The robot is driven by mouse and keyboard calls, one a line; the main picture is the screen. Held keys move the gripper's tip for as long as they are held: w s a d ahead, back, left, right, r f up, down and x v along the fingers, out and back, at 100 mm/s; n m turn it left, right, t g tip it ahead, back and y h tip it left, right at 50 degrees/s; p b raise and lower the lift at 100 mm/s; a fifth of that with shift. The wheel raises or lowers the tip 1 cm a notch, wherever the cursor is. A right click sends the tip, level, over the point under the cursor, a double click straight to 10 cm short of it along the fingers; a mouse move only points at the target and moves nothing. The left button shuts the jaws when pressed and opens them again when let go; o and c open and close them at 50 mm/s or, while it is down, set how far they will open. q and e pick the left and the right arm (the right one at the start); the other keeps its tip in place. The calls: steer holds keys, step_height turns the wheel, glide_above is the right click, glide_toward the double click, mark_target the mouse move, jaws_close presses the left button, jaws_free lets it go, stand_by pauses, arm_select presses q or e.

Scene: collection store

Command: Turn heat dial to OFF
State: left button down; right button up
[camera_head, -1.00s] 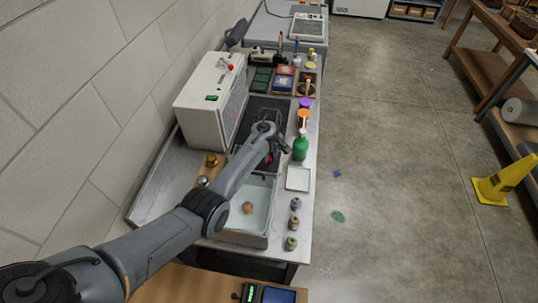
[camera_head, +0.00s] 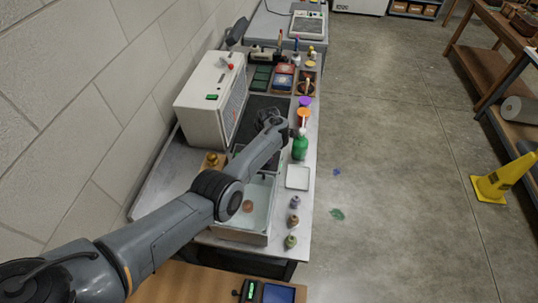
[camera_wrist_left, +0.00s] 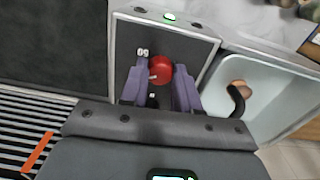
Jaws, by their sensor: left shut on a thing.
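A round red dial (camera_wrist_left: 160,69) with a pale pointer mark sits on a dark panel (camera_wrist_left: 202,49) in the left wrist view. The pointer mark faces the left side of that picture. A white number is printed on the panel beside it. My left gripper (camera_wrist_left: 160,80) has its two purple fingers on either side of the dial and is shut on it. In the head view my left arm covers the dial and most of its panel. My right gripper is in neither view.
A white basin (camera_head: 262,222) holding a brown round object (camera_head: 248,206) lies beside the panel. A green bottle (camera_head: 300,147), a white square tray (camera_head: 297,177) and small jars (camera_head: 291,242) line the bench's right edge. A white cabinet (camera_head: 203,108) stands by the wall.

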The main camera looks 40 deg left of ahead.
arm_select(q)
steer(key=n+b, duration=0.1)
steer(key=n, duration=0.2)
steer(key=shift+n+b, duration=0.3)
steer(key=shift+n, duration=0.1)
steer(key=n+b, duration=0.1)
steer(key=n, duration=0.1)
steer(key=shift+f+n+b, duration=0.1)
steer(key=shift+n+b, duration=0.2)
steer(key=n+b, duration=0.3)
steer(key=n, duration=0.1)
steer(key=shift+n+b, duration=0.3)
steer(key=shift+n, duration=0.1)
steer(key=shift+n+b, duration=0.5)
steer(key=shift+n, duration=0.2)
steer(key=c, duration=0.8)
jaws_free()
